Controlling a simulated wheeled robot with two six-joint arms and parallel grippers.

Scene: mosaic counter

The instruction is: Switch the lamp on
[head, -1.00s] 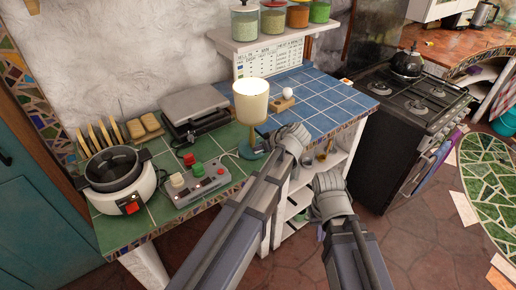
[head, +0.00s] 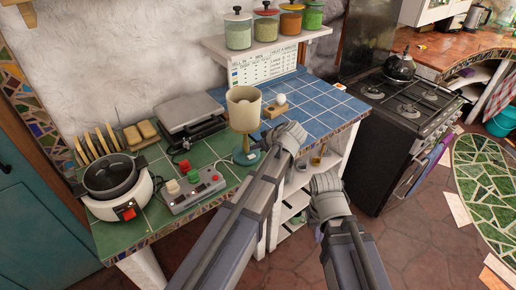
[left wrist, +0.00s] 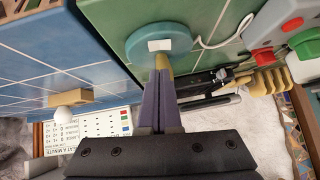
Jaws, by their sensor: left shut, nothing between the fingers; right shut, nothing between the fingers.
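The lamp (head: 244,107) stands on the green tiles near the blue counter. Its cream shade looks dull and unlit. Its round teal base (head: 247,157) also shows in the left wrist view, with a white square patch (left wrist: 160,45) that looks like a switch. My left gripper (head: 291,137) is just right of the lamp. In the left wrist view its shut, empty fingers (left wrist: 162,72) point at the base near the patch; I cannot tell whether they touch. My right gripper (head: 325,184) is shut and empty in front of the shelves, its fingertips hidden.
A grey control box (head: 191,188) with coloured buttons sits left of the lamp. A wooden block with a white ball (head: 279,99) lies behind the lamp.

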